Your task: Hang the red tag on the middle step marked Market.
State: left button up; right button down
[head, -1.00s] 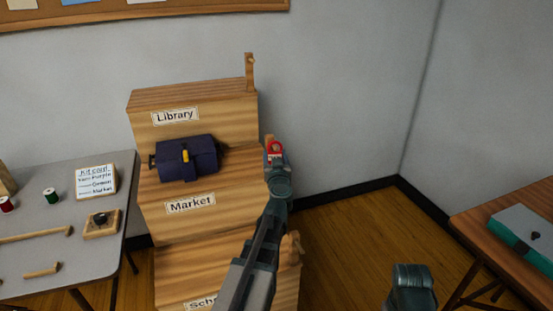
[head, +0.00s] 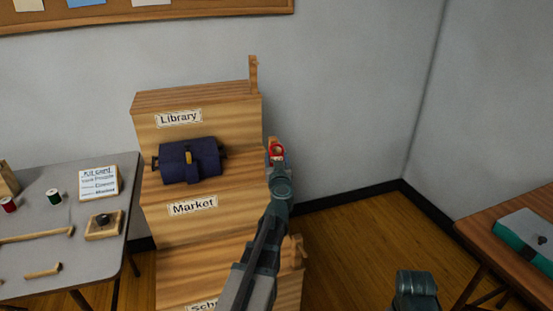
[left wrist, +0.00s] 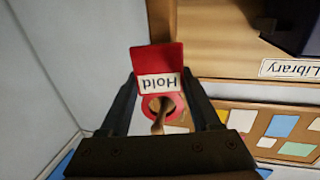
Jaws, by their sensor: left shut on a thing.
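The red tag (left wrist: 172,58) carries a white label reading Hold, upside down in the left wrist view, and has a red ring with a round hole. My left gripper (left wrist: 160,108) is shut on it. A wooden peg (left wrist: 157,127) shows in the ring's hole and crosses its rim; how far it passes through I cannot tell. In the head view the tag (head: 277,151) is at the right edge of the middle step marked Market (head: 225,194), beside that step's upright peg, which is partly hidden by my gripper.
A dark blue bag (head: 187,163) lies on the Market step. The Library step (head: 220,110) above and the lowest step (head: 215,265) have pegs at their right sides. A grey table (head: 60,235) stands left. Part of my right arm shows at bottom right, without visible fingers.

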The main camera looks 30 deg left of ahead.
pick_arm(q)
jog(key=o, duration=1.4)
jog(key=shift+s, duration=0.15)
